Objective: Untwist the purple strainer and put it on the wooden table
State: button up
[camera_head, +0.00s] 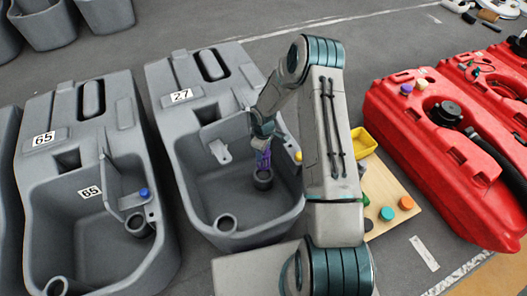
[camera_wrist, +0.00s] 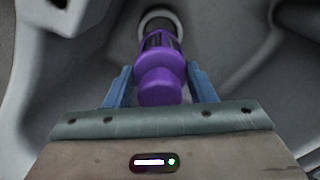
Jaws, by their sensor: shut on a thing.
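The purple strainer (camera_wrist: 162,75) stands between my gripper's two blue fingers in the wrist view. My gripper (camera_wrist: 160,85) is shut on it. Its far end points at a round grey fitting (camera_wrist: 150,18) on the tank floor; I cannot tell whether it is still seated in it. In the head view the strainer (camera_head: 263,160) hangs below my gripper (camera_head: 262,146), just above or in the fitting (camera_head: 263,180) inside grey tank 27 (camera_head: 185,165). The wooden table (camera_head: 398,190) is right of the tank, partly hidden behind my arm.
The table holds a yellow bin (camera_head: 363,143) and several coloured caps, such as an orange one (camera_head: 406,203). Grey tank 65 (camera_head: 40,185) stands to the left. Red tanks (camera_head: 430,140) stand to the right. The tank's walls surround my gripper.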

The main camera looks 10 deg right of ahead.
jog(key=shift+r+p, duration=1.2)
jog(key=shift+r, duration=1.05)
jog(key=shift+r+p, duration=2)
jog(key=shift+r, duration=1)
notch_tip(320, 180, up, 6)
jog(key=p, duration=0.4)
